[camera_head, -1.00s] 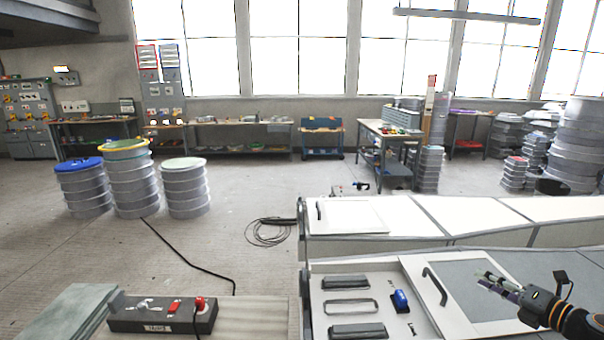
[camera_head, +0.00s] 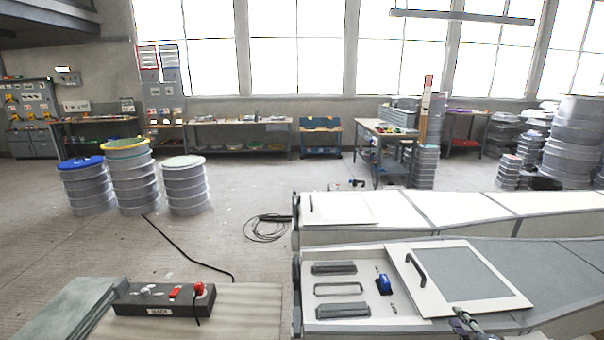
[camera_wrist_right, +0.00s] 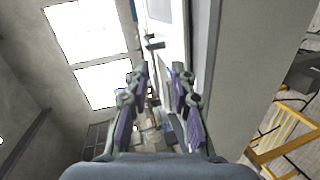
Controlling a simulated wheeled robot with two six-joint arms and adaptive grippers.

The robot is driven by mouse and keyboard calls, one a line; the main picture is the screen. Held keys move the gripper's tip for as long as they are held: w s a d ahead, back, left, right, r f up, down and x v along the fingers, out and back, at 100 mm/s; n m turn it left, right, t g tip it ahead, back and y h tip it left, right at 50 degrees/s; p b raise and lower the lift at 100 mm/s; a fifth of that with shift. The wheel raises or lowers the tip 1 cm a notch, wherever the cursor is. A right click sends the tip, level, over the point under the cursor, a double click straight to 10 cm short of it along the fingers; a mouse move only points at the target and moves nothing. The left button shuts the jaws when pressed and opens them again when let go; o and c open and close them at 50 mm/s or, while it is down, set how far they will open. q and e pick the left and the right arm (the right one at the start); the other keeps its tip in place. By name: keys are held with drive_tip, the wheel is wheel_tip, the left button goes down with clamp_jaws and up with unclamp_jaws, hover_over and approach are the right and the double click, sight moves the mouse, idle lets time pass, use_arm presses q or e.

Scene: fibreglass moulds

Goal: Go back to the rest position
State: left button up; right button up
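My right gripper (camera_head: 462,322) shows at the bottom right of the head view, over the near edge of the mould bench. In the right wrist view its two fingers (camera_wrist_right: 158,100) stand apart with nothing between them. The bench's white lid (camera_head: 430,300) with a dark handle lies partly over the open compartment. My left gripper is outside both views.
A box (camera_head: 160,300) with red items stands on a table at the lower left. Stacked drums (camera_head: 185,187) stand behind on open floor.

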drive_tip(key=s+a+f+m+g, duration=0.4)
drive_tip(key=s+a+m+g, duration=0.3)
drive_tip(key=s, duration=0.6)
drive_tip(key=s+a+f+m+g, duration=0.45)
drive_tip(key=s+a+m, duration=0.35)
drive_tip(key=s+a, duration=0.3)
drive_tip(key=s+d+f+g+b, duration=0.1)
drive_tip(key=f+b, duration=0.1)
drive_tip(key=f, duration=0.9)
drive_tip(key=s+d+f+b, duration=0.1)
drive_tip(key=d+f+b, duration=0.1)
drive_tip(key=f, duration=0.9)
drive_tip(key=s+d+f+g+b, duration=0.1)
drive_tip(key=f+b, duration=0.1)
drive_tip(key=f, duration=0.9)
use_arm(q)
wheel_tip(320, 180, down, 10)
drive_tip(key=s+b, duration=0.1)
drive_tip(key=b, duration=0.3)
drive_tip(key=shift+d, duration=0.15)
use_arm(e)
drive_tip(key=s+d+f, duration=0.1)
drive_tip(key=s+f, duration=1.7)
drive_tip(key=f, duration=0.1)
drive_tip(key=shift+s+d+f, duration=0.25)
drive_tip(key=shift+d+f, duration=0.05)
drive_tip(key=shift+f, duration=0.1)
